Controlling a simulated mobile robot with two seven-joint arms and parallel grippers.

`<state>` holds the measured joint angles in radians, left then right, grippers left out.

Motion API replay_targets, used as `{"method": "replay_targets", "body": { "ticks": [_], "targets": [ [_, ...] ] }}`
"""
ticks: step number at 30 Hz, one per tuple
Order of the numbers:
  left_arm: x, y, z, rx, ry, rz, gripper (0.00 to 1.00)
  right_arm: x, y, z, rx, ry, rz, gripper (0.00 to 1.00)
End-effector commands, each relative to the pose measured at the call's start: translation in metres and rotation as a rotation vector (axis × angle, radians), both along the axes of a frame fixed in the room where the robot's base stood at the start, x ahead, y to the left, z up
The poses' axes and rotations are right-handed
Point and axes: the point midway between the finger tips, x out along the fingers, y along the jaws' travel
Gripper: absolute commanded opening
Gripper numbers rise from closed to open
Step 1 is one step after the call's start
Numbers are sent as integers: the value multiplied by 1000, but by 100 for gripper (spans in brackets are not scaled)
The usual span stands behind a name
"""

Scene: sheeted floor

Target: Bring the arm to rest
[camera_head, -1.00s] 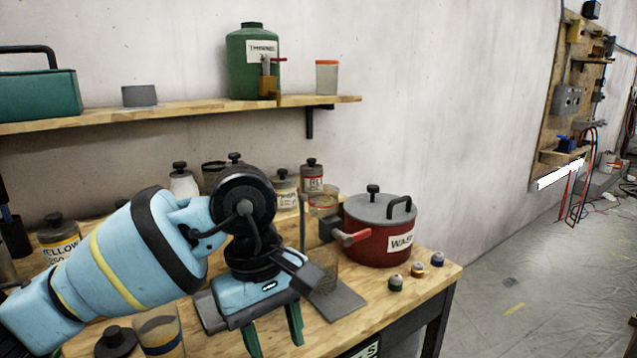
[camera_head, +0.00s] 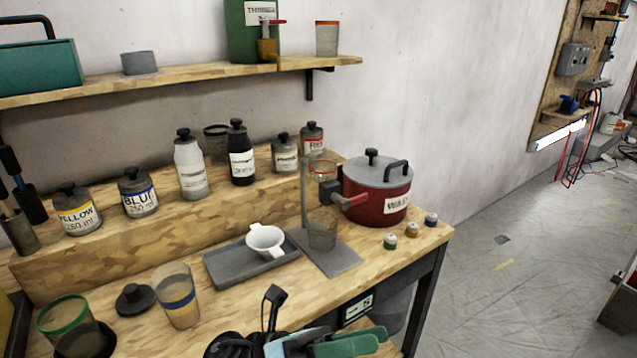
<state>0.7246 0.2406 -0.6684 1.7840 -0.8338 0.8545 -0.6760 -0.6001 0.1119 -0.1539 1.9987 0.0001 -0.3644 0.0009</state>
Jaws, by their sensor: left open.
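My left gripper (camera_head: 362,340) shows at the bottom edge of the head view, in front of the workbench's front edge. Its green fingers are open, and I see nothing between them. Only part of my left arm shows, dark and light blue, cut off by the frame's lower edge. My right gripper is not in view. The bench top (camera_head: 232,310) lies beyond the left gripper, which looks clear of the things on it.
A white two-handled bowl (camera_head: 265,238) sits on a grey tray (camera_head: 228,272). A glass cup (camera_head: 322,235) stands near a red pot (camera_head: 378,195). Glass jars (camera_head: 177,297) stand at the front left. Labelled bottles (camera_head: 190,168) line the raised step. Open floor (camera_head: 510,250) lies to the right.

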Motion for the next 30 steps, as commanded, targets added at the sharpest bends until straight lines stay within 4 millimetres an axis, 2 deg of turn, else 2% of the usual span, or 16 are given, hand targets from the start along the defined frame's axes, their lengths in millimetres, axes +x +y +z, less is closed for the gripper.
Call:
{"method": "replay_targets", "body": {
  "ticks": [1, 5, 8, 12, 16, 20, 24, 27, 30],
  "targets": [
    [4, 8, -3, -46, 128, 42, 43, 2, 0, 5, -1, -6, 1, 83],
    [20, 33, -23, -159, 453, 145, 43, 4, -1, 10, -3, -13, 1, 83],
    [29, 55, -48, -244, 703, 224, 43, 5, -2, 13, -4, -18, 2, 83],
    [31, 91, -95, -365, 1046, 332, 43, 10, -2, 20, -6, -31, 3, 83],
    [17, 128, -149, -484, 1368, 436, 43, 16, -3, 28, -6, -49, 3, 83],
    [-15, 164, -207, -608, 1682, 548, 43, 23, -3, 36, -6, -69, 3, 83],
    [-70, 200, -268, -755, 2006, 676, 43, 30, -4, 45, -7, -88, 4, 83],
    [-115, 222, -302, -856, 2204, 765, 43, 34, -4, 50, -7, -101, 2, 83],
    [-157, 237, -326, -941, 2354, 841, 43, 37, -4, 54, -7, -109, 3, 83]
  ]
}}
